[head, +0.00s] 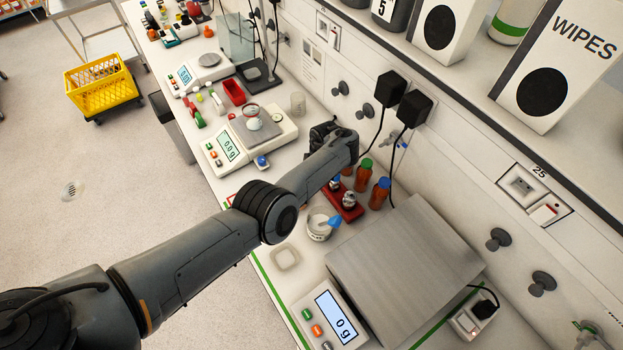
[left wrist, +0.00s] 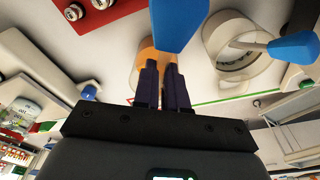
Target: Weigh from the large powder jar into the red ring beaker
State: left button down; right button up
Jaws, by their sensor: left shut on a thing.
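The beaker with the red ring (head: 253,123) stands on the pan of the nearer small balance (head: 226,146), which reads 0.0 g. A white powder jar (head: 318,232) stands open on the bench, with a blue-handled scoop (head: 334,222) leaning in it. Both show in the left wrist view, the jar (left wrist: 212,38) and its scoop (left wrist: 292,47). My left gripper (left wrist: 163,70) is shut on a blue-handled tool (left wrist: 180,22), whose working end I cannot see. In the head view the fingertips are hidden behind my arm. My right gripper is not in view.
A red rack (head: 349,211) with small vials and amber bottles (head: 379,196) stand behind my arm. A large steel scale (head: 405,265) reading 0 g fills the near bench. A white dish (head: 285,258) lies left of it. An orange thing (left wrist: 143,60) shows behind the fingers, unclear.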

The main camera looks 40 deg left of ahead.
pick_arm(q)
jog(key=shift+w+r+g+y+b, duration=0.15)
jog(key=shift+g+y+b, duration=0.2)
jog(key=shift+b, duration=0.25)
jog(key=shift+d+r, duration=0.2)
jog(key=shift+r, duration=0.5)
jog(key=shift+r+g+y+b, duration=0.35)
jog(key=shift+r+y+b, duration=0.1)
jog(key=shift+r+b, duration=0.55)
jog(key=shift+w+d, duration=0.1)
